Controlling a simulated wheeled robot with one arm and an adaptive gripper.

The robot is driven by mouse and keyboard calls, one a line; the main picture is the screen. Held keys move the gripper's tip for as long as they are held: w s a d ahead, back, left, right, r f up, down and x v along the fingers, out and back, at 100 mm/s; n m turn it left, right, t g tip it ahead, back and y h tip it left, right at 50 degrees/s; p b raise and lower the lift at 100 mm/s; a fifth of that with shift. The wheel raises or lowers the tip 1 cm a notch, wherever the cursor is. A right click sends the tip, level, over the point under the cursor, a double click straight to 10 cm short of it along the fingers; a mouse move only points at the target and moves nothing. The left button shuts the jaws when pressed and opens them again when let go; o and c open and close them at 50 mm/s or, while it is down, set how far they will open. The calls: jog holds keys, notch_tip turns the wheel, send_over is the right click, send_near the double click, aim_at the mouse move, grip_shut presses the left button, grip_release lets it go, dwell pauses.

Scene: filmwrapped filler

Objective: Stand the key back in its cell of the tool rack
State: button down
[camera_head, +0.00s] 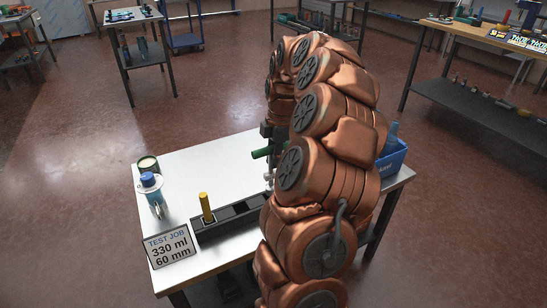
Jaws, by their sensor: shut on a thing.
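The tool rack (238,219) is a long dark tray with cells on the pale table. A yellow-handled tool (207,206) stands upright in its left part. My gripper (269,143) shows only as a dark sliver at the left edge of my copper arm, above the rack's right end. It is shut on the key (262,153), whose green handle sticks out to the left. A small pale grey piece below the handle may be part of the key. The key's lower end, the fingertips and the rack's right end are largely hidden by my arm.
A sign (169,248) stands at the table's front left. A blue bin (392,160) is at the right, behind my arm. The tabletop behind the rack is clear.

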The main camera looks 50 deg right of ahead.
aim_at(273, 185)
jog(key=shift+f+b, duration=1)
jog(key=shift+f, duration=1.85)
jog(key=c, duration=1.1)
grip_release()
jog(key=shift+o, duration=0.2)
jog(key=r, duration=0.4)
jog(key=d+r, duration=0.1)
jog(key=r, duration=0.7)
jog(key=shift+s+d, duration=0.3)
